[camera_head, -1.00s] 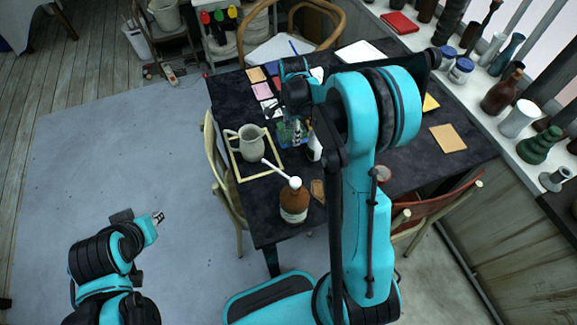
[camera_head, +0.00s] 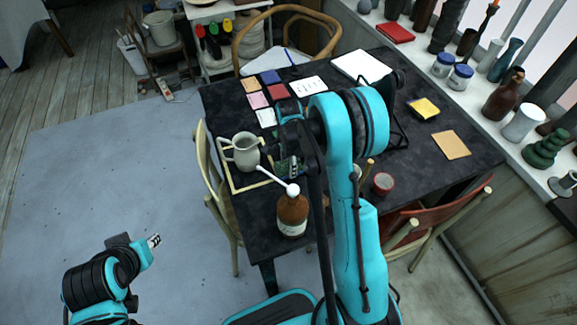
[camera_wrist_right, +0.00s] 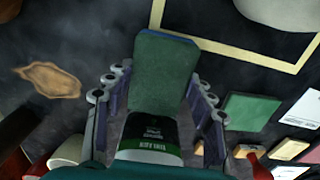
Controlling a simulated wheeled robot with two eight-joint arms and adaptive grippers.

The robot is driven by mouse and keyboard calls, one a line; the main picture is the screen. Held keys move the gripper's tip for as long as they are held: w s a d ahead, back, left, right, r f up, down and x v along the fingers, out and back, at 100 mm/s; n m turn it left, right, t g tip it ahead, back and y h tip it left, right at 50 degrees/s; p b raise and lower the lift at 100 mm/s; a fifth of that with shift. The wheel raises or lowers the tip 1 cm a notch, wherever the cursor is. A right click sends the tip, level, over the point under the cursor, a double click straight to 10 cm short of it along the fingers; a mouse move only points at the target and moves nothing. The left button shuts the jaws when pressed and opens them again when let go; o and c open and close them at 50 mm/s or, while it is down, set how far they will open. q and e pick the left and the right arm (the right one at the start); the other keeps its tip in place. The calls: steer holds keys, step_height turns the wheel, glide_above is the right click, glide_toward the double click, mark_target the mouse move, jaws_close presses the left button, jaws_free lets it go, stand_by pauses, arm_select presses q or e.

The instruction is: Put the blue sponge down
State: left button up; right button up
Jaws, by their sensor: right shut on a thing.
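The sponge (camera_wrist_right: 165,75), a rounded block, looks dark green rather than blue in the right wrist view. My right gripper (camera_wrist_right: 160,100) is shut on it, one finger at each side, over the dark table (camera_wrist_right: 90,40). In the head view the right gripper (camera_head: 291,160) is partly hidden by its own arm, and the greenish sponge shows only as a small patch. I cannot tell whether the sponge touches the table. My left gripper (camera_head: 153,241) is over the floor at the lower left, away from the table; its finger gap is too small to judge.
A grey jug (camera_head: 245,150) stands inside a pale yellow frame (camera_head: 233,188) left of the gripper. A brown bottle (camera_head: 292,213) stands nearer me. A brown patch (camera_wrist_right: 50,80) and a green card (camera_wrist_right: 250,112) flank the sponge, with bare table between.

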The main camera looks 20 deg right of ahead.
steer(key=shift+r, duration=0.1)
steer(key=o, duration=1.2)
steer(key=shift+f, duration=0.2)
steer(key=shift+r, duration=0.15)
